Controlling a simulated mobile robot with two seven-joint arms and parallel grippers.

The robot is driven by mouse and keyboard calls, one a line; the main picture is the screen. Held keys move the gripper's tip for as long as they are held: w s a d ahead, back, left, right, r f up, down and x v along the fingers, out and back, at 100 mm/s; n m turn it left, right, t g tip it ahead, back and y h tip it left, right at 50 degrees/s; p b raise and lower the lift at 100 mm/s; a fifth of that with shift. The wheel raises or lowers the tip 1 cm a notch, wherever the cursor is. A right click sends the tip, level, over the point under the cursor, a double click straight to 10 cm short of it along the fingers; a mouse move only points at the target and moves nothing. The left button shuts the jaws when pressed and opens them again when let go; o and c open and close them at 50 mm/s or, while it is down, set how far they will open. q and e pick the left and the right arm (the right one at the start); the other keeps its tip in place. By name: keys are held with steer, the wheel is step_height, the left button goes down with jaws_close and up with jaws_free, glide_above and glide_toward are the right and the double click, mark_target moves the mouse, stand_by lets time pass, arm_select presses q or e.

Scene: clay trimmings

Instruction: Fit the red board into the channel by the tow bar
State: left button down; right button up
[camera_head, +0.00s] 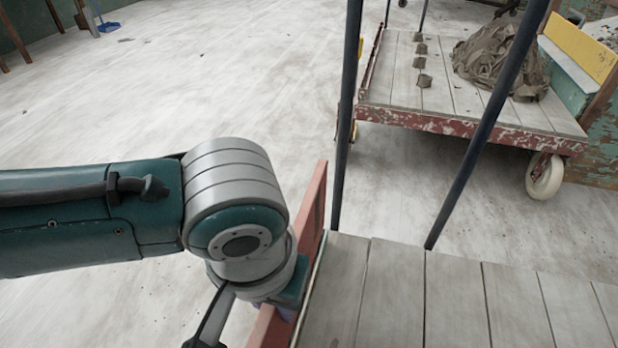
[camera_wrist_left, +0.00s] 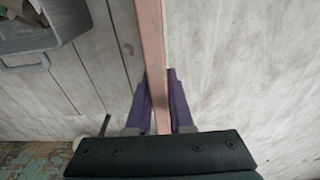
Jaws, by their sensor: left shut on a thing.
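The red board (camera_head: 316,198) stands on edge along the left side of the near plank deck (camera_head: 392,285). In the left wrist view the board (camera_wrist_left: 151,35) runs lengthwise between the purple fingers of my left gripper (camera_wrist_left: 160,95), which is shut on it. In the head view my left gripper (camera_head: 286,312) is mostly hidden under my wrist. A thin pale strip runs along the deck edge beside the board. I cannot tell whether the board sits in the channel or only beside it. I cannot make out the tow bar for certain. My right gripper is not in view.
Two dark posts (camera_head: 347,110) (camera_head: 493,115) rise at the near deck. A second cart (camera_head: 455,118) behind carries a heap of clay trimmings (camera_head: 500,62) and several small lumps. A grey tray (camera_wrist_left: 30,42) shows in the left wrist view.

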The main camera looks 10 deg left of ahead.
mark_target(279, 327)
arm_select(q)
steer(key=shift+f, duration=0.45)
stand_by(0.5)
steer(key=shift+p, duration=0.8)
stand_by(1.0)
steer(key=shift+f+b, duration=2.25)
steer(key=shift+f, duration=0.85)
steer(key=c, duration=0.7)
jaws_free()
